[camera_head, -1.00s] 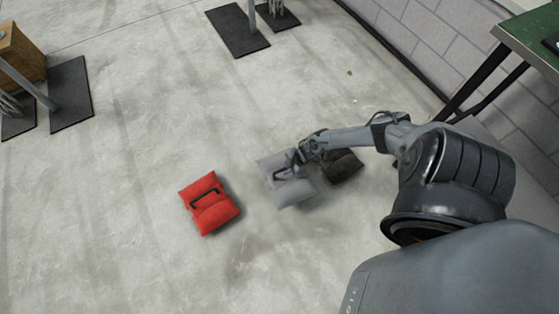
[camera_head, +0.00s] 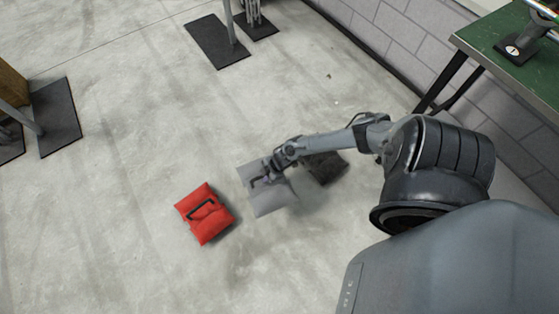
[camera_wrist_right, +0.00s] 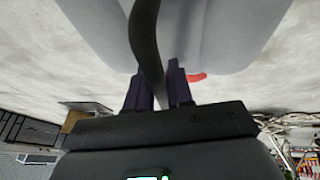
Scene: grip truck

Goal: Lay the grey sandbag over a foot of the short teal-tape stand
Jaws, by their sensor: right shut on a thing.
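The grey sandbag (camera_head: 272,199) hangs from my right gripper (camera_head: 264,180) and appears to be just off the floor, between the red and black bags. In the right wrist view the gripper (camera_wrist_right: 158,90) is shut on the bag's dark strap handle (camera_wrist_right: 147,45), with the grey bag (camera_wrist_right: 235,30) filling the top. Stand posts on dark foot plates show at the top (camera_head: 217,42) and left edge (camera_head: 58,117) of the head view. I see no teal tape, so I cannot tell which stand is the short teal-tape one. My left gripper is not in view.
A red sandbag (camera_head: 205,213) lies left of the grey one, and a black sandbag (camera_head: 326,167) lies to its right. A green-topped table (camera_head: 515,70) stands by the grey block wall (camera_head: 405,40) at upper right. The concrete floor (camera_head: 150,130) between bags and stands is clear.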

